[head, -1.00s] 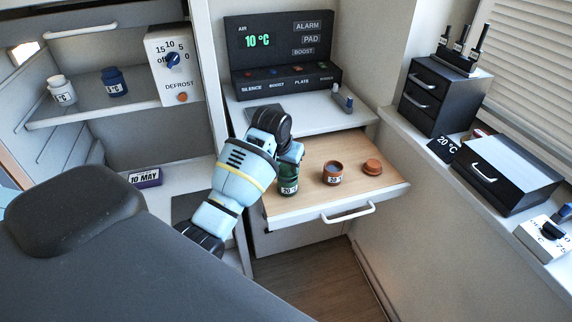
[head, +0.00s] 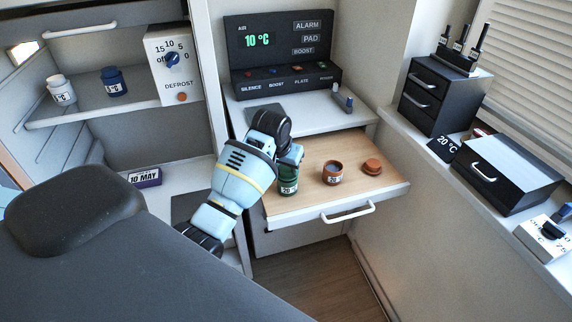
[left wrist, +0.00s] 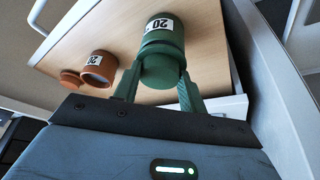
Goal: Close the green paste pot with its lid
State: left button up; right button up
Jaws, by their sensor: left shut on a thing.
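The green paste pot (head: 288,186) stands upright at the left of the pulled-out wooden board, its label reading 20. It also shows in the left wrist view (left wrist: 164,36). My left gripper (head: 290,160) is right above the pot, pointing down. In the left wrist view, its fingers (left wrist: 157,88) are shut on the green lid (left wrist: 160,70) from both sides. The lid is in line with the pot's top and looks to touch it. I cannot tell whether it is fully seated. My right gripper is not in view.
An open brown pot (head: 332,173) and its separate brown lid (head: 372,167) stand to the right on the wooden board (head: 312,205). A dark control panel (head: 285,55) stands behind. The board's front right is clear.

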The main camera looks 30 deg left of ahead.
pick_arm(q)
jog(key=shift+f, duration=0.6)
jog(key=o, duration=1)
jog(key=shift+o, duration=0.2)
jog(key=shift+r, duration=0.1)
jog(key=v, duration=0.7)
jog(key=shift+r, duration=0.3)
jog(key=shift+s+d+f, duration=0.1)
jog(key=shift+s, duration=0.1)
